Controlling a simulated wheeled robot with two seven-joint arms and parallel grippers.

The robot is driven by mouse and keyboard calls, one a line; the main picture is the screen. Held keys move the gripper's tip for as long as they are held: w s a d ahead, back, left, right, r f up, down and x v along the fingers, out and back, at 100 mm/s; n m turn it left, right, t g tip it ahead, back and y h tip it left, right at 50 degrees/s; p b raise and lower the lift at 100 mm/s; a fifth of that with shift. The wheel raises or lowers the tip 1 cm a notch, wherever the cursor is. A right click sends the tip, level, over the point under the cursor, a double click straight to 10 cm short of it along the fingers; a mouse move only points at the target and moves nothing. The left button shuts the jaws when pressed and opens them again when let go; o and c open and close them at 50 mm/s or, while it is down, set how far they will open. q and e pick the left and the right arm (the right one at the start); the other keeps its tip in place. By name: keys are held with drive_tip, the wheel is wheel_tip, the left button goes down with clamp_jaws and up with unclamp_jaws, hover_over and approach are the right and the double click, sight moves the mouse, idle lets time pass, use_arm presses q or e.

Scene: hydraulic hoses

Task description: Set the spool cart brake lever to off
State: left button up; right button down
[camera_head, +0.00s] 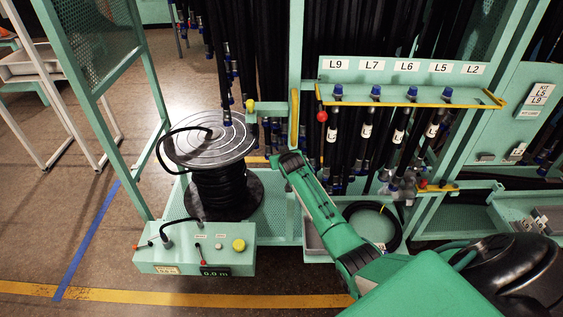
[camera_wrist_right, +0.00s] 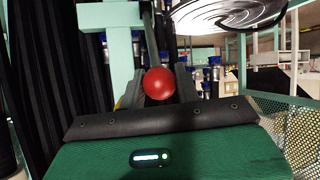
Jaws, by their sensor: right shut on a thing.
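The spool cart is a green frame (camera_head: 277,218) carrying a spool of black hose (camera_head: 222,192) under a grey ringed disc (camera_head: 210,140), left of centre in the head view. My right gripper (camera_head: 285,160) is just right of the spool, its fingers hardly visible there. In the right wrist view its dark fingers (camera_wrist_right: 158,90) are shut around a red ball knob (camera_wrist_right: 158,83) on a thin rod, which I take as the brake lever. The gripper seems to hide this knob in the head view. No off marking is readable. My left gripper is out of view.
A control box (camera_head: 193,261) with small levers and a yellow button stands in front of the spool. Another red knob (camera_head: 321,117) is at the hose rack's left end. Black hoses (camera_head: 365,137) hang behind a labelled green shelf (camera_head: 405,85).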

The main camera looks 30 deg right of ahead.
drive_tip(key=shift+w+d+r, duration=0.3)
drive_tip(key=shift+w+r, duration=0.05)
drive_tip(key=shift+r, duration=0.05)
drive_tip(key=c, duration=1.1)
unclamp_jaws()
drive_tip(key=shift+o, duration=0.3)
drive_tip(key=shift+f, duration=0.15)
drive_tip(key=shift+s, duration=0.1)
drive_tip(key=shift+s+a+r, duration=0.2)
drive_tip(key=shift+s, duration=0.15)
drive_tip(key=b+v, duration=0.2)
drive_tip(key=v, duration=1)
drive_tip(key=shift+s+r+b, duration=0.2)
drive_tip(key=shift+s+b, duration=0.1)
drive_tip(key=shift+s, duration=0.05)
